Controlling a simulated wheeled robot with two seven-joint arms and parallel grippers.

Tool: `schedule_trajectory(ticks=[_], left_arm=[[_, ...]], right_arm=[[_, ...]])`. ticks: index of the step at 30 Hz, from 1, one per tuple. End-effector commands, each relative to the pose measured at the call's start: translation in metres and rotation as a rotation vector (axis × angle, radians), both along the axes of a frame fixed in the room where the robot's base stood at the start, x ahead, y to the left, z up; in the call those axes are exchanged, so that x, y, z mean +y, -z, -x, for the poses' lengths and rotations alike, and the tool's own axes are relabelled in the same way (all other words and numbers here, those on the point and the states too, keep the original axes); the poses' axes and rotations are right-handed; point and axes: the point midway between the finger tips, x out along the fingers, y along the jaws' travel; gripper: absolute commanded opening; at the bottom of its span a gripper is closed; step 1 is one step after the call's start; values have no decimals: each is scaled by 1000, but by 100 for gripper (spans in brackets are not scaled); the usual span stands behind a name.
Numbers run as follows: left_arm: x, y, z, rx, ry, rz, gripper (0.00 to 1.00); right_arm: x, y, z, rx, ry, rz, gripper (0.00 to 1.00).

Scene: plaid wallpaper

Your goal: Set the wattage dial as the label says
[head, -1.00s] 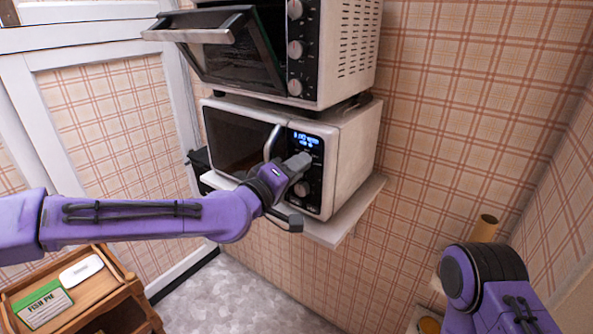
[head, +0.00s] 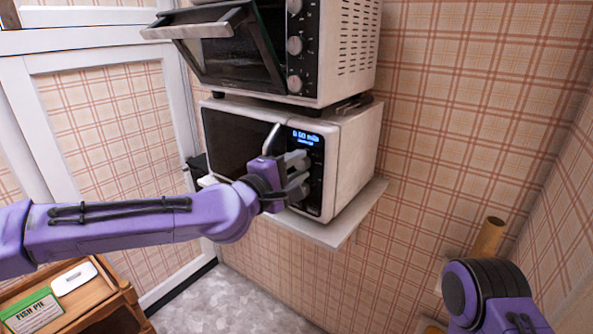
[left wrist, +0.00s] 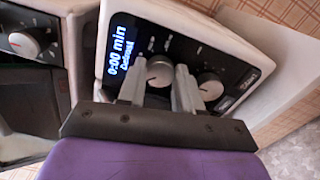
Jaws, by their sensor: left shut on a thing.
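The white microwave (head: 352,165) stands on a wall shelf, with a dark control panel on its right side. Its blue display (left wrist: 120,45) reads "0:00 min" in the left wrist view, with a smaller line below that looks like "Defrost". My left gripper (head: 304,172) is at the panel, shut on the upper dial (left wrist: 159,70), one finger on each side. The lower dial (left wrist: 209,87) is beside the right-hand finger, outside the grip. A green and white box (head: 33,310) marked "FISH PIE" lies on the wooden cart; its small print is unreadable. My right gripper is out of frame.
A toaster oven (head: 340,50) with its door tilted open sits above the microwave. The shelf (head: 345,226) juts out below. The wooden cart (head: 95,311) at lower left also holds a white object (head: 74,278). The floor between is clear.

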Motion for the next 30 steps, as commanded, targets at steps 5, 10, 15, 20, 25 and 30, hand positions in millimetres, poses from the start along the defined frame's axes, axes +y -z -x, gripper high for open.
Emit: schedule_trajectory(ticks=[5, 10, 15, 20, 25, 30], left_arm=[[0, 1, 0, 13, -1, 18, 4], [0, 0, 0, 15, -1, 20, 4], [0, 0, 0, 15, -1, 19, 4], [0, 0, 0, 14, -1, 18, 60], [0, 0, 0, 14, 0, 18, 60], [8, 2, 10, 12, 0, 18, 60]], right_arm=[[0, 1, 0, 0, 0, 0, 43], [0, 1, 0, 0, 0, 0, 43], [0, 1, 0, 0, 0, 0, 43], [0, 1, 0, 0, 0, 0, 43], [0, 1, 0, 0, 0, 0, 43], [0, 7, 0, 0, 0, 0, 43]])
